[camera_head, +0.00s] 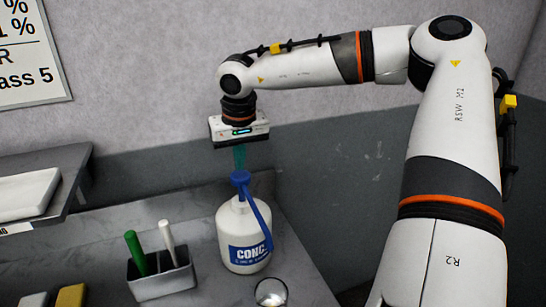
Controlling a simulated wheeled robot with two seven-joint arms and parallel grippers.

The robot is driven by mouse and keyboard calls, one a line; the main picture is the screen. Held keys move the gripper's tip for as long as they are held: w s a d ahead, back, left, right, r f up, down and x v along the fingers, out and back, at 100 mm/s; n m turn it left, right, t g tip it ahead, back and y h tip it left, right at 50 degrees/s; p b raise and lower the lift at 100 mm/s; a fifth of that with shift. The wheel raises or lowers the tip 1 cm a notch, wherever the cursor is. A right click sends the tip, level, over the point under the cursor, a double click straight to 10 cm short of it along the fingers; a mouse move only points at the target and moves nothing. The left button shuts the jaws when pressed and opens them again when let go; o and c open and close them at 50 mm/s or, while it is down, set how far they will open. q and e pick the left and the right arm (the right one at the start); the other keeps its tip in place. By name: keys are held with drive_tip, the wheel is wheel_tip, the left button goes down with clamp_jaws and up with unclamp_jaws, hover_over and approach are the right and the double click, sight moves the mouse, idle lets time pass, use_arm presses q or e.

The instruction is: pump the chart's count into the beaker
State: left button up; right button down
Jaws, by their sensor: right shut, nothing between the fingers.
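A white pump bottle (232,222) with a blue "CONC." label stands upright on the grey bench. Its blue pump head (240,177) has a long blue spout that bends down to the right. A clear round-rimmed vessel, seemingly the beaker (271,292), stands in front of the bottle at the bottom edge; its contents cannot be made out. The chart (30,50) on the wall at top left is cut off; "%", "1 %", "R" and "ass 5" show. My right gripper (240,160) points down, shut and empty, directly over the pump head; I cannot tell whether they touch. My left gripper is out of view.
A grey caddy (163,284) with a green and a white stick stands left of the bottle. A yellow block (71,296) lies at bottom left. A raised shelf (75,165) with a white tray (27,194) juts in at left. The wall is close behind the bottle.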

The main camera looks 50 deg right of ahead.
sight(240, 175)
drive_tip(key=shift+f+b, duration=1.55)
drive_tip(key=shift+f, duration=0.7)
drive_tip(key=shift+r, duration=0.15)
drive_tip(key=shift+r+p, duration=1.75)
drive_tip(key=shift+r, duration=0.45)
wheel_tip(240, 175, up, 6)
drive_tip(key=p, duration=0.4)
drive_tip(key=shift+p, duration=0.35)
